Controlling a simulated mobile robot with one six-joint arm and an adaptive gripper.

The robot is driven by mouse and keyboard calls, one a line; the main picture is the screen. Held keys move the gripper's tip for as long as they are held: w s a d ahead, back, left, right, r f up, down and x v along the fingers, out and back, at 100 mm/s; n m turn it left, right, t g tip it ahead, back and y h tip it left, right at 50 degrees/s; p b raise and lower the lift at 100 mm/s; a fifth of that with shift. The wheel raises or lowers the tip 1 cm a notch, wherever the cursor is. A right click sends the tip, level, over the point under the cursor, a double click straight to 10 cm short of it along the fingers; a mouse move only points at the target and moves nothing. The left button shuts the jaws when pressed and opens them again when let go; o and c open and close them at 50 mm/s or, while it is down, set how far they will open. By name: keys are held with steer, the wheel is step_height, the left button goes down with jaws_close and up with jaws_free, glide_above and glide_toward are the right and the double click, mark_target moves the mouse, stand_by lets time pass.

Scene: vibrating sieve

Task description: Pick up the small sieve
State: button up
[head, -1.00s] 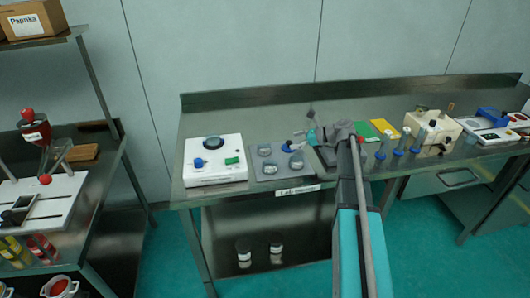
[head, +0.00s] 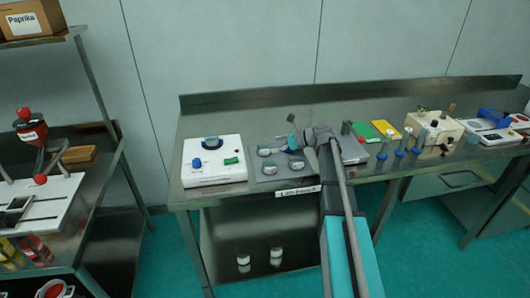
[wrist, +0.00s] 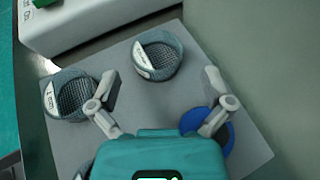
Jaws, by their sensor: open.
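Round grey mesh sieves sit on a grey mat (wrist: 140,125). In the wrist view, one sieve (wrist: 158,55) with a label is at top centre and another, marked "1 cm" (wrist: 68,95), is at left. I cannot tell which is the small one. Part of another rim shows at the bottom left. A blue round piece (wrist: 205,128) is partly hidden behind my right finger. My gripper (wrist: 160,88) is open and empty above the mat, its fingers apart below the top sieve in the picture. In the head view my gripper (head: 291,140) hangs over the mat, partly covering it.
A white machine (head: 213,175) with blue and green parts stands left of the mat. To the right on the steel table (head: 235,120) are green and yellow sheets (head: 365,131), blue-based items (head: 401,150) and a cream device (head: 430,125). A wall edge rises behind.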

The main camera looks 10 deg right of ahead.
mark_target(263, 147)
steer(key=b+x, duration=0.1)
steer(key=x, duration=0.3)
steer(key=shift+s+f+b, duration=0.15)
steer(key=shift+s+b, duration=0.05)
steer(key=shift+b, duration=0.2)
steer(key=shift+w+a+f, duration=0.15)
steer(key=shift+w+a, duration=0.1)
steer(key=shift+a, duration=0.35)
steer(key=c, duration=1)
